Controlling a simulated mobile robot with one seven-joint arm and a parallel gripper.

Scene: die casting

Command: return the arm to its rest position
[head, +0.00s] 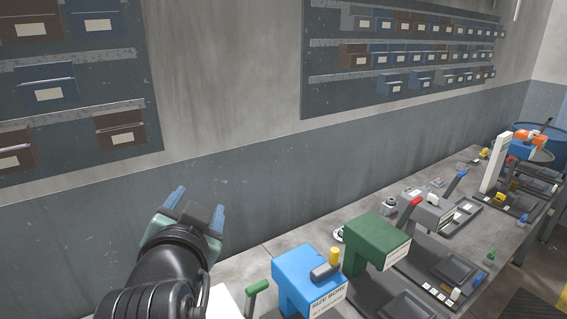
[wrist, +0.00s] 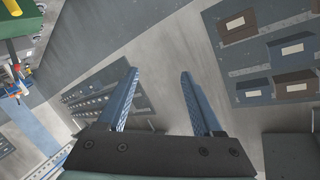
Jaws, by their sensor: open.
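My gripper (head: 197,206) is raised at the lower left of the head view, its blue fingers pointing up toward the wall above the back of the bench. In the wrist view my gripper (wrist: 158,78) shows two blue ribbed fingers set apart, with nothing between them. It is open and empty, and touches nothing that I can see. My dark arm comes up from the bottom edge of the head view. The rest of the arm is out of view.
The long grey bench (head: 262,262) carries a blue block gauge (head: 300,272), a green block (head: 374,240) and a green-handled tool (head: 256,290) near my arm. Bin racks hang on the wall at left (head: 100,60) and right (head: 330,100). The wall between them is bare.

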